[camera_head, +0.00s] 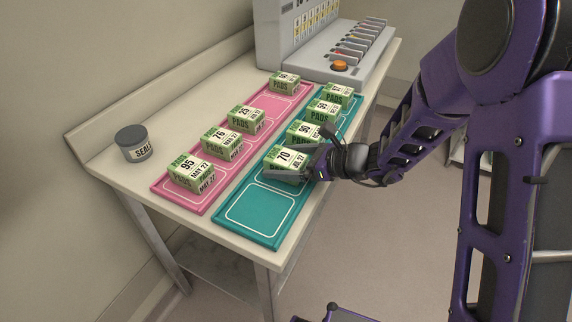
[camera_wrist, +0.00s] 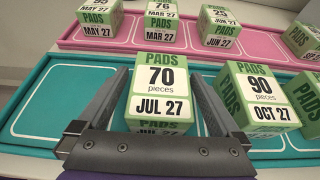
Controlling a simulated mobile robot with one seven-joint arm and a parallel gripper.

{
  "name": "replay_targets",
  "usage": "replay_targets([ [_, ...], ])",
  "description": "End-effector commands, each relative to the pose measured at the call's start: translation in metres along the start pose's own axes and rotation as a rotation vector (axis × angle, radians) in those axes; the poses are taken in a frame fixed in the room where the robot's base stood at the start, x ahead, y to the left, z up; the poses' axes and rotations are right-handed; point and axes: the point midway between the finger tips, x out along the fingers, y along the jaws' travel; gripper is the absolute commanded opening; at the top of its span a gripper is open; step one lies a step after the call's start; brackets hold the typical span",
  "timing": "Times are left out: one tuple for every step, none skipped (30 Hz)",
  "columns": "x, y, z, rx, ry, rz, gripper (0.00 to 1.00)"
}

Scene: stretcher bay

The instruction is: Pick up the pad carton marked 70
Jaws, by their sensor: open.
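The pad carton marked 70 (camera_head: 288,158) is green and white, labelled JUL 27, and stands on the teal tray (camera_head: 262,212). In the wrist view the carton marked 70 (camera_wrist: 160,88) sits between the two fingers of my gripper (camera_wrist: 162,100). The fingers are open, one on each side of it. In the head view my gripper (camera_head: 296,172) is at the carton and partly covers its lower front. Whether a finger touches the carton cannot be told.
The carton marked 90 (camera_wrist: 258,92) stands close right of my right finger. More cartons stand farther along the teal tray. A pink tray (camera_head: 208,200) behind holds several cartons, including 95 (camera_head: 189,172). A grey SEALS jar (camera_head: 133,143) stands left. The teal tray's near compartment is empty.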

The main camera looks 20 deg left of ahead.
Motion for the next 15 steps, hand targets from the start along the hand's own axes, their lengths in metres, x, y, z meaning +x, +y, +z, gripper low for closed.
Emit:
replay_targets([
  [0.0015, -0.0001, -0.0001, 0.000, 0.000, 0.000, 1.00],
  [0.0017, -0.0002, 0.0000, 0.000, 0.000, -0.001, 1.00],
  [0.0016, -0.0003, 0.0000, 0.000, 0.000, -0.001, 1.00],
  [0.0015, -0.0004, 0.0001, 0.000, 0.000, -0.001, 1.00],
  [0.0014, -0.0004, 0.0001, 0.000, 0.000, -0.001, 1.00],
  [0.0013, -0.0004, 0.0001, 0.000, 0.000, -0.001, 1.00],
  [0.0013, -0.0004, 0.0001, 0.000, 0.000, -0.001, 0.98],
  [0.0012, -0.0004, 0.0001, 0.000, 0.000, -0.001, 0.93],
  [0.0011, -0.0004, 0.0001, 0.000, 0.000, -0.001, 0.86],
  [0.0011, -0.0003, 0.0001, 0.000, 0.000, -0.001, 0.80],
  [0.0011, -0.0003, 0.0001, 0.000, 0.000, -0.001, 0.75],
  [0.0010, -0.0003, 0.0001, 0.000, 0.000, -0.001, 0.68],
  [0.0010, -0.0004, 0.0001, 0.000, 0.000, -0.001, 0.62],
  [0.0010, -0.0003, 0.0001, 0.000, 0.000, -0.001, 0.57],
  [0.0010, -0.0004, 0.0001, 0.000, 0.000, -0.001, 0.50],
])
